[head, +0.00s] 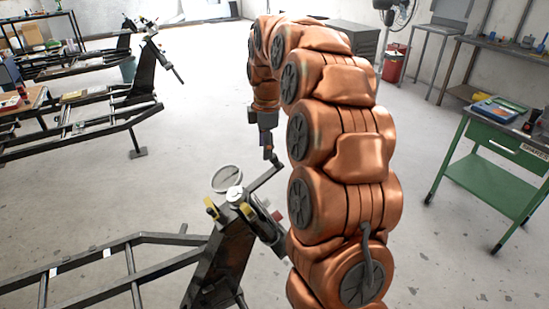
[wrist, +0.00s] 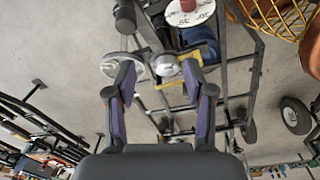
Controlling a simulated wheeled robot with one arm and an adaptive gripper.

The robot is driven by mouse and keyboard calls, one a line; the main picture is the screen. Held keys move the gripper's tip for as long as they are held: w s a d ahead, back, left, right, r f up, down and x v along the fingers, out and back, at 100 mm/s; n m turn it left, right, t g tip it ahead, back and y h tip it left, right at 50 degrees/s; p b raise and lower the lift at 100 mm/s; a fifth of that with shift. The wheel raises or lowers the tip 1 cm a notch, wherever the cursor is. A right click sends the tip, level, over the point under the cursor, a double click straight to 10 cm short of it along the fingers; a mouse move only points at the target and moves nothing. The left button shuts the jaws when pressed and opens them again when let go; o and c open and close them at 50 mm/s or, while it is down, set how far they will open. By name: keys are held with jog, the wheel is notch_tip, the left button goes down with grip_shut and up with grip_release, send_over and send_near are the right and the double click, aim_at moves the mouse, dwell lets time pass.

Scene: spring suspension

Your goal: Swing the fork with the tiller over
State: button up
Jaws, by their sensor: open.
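The tiller (head: 264,179) is a dark bar. It rises from a pale round cap (head: 235,193) on top of the fork (head: 265,222) towards my gripper (head: 268,151). The fork sits at the head of a black frame (head: 222,262). In the wrist view a dark bar (wrist: 147,32), probably the tiller, runs up and left from a silver cap (wrist: 165,65). My gripper (wrist: 158,72) is open, its purple-lined fingers apart, with the cap and fork parts showing between and beyond them. I cannot tell whether it touches the bar.
A round dial (head: 227,179) stands beside the cap. Several similar frames (head: 85,115) stand at the left. A green cart (head: 505,165) with a blue tray (head: 497,109) is at the right. A fan (head: 396,15) and red bin (head: 394,62) stand behind.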

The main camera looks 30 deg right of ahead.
aim_at(275, 154)
jog(key=shift+n, duration=0.6)
jog(key=d, duration=0.1)
jog(key=w+d, duration=0.1)
jog(key=d, duration=0.1)
jog(key=w+d, duration=0.1)
jog(key=shift+w+d+f, duration=0.2)
jog(key=shift+d+f, duration=0.15)
jog(key=shift+d, duration=0.05)
jog(key=shift+w+d+f+p, duration=0.1)
jog(key=shift+f+p, duration=0.25)
jog(key=shift+f, duration=0.9)
jog(key=shift+w+a+f+p, duration=0.15)
jog(key=shift+f+p, duration=0.25)
jog(key=shift+f, duration=0.9)
jog(key=shift+w+d+f+p, duration=0.15)
jog(key=shift+f+p, duration=0.2)
jog(key=shift+f, duration=0.9)
jog(key=shift+c, duration=0.2)
jog(key=shift+s, duration=0.1)
grip_shut()
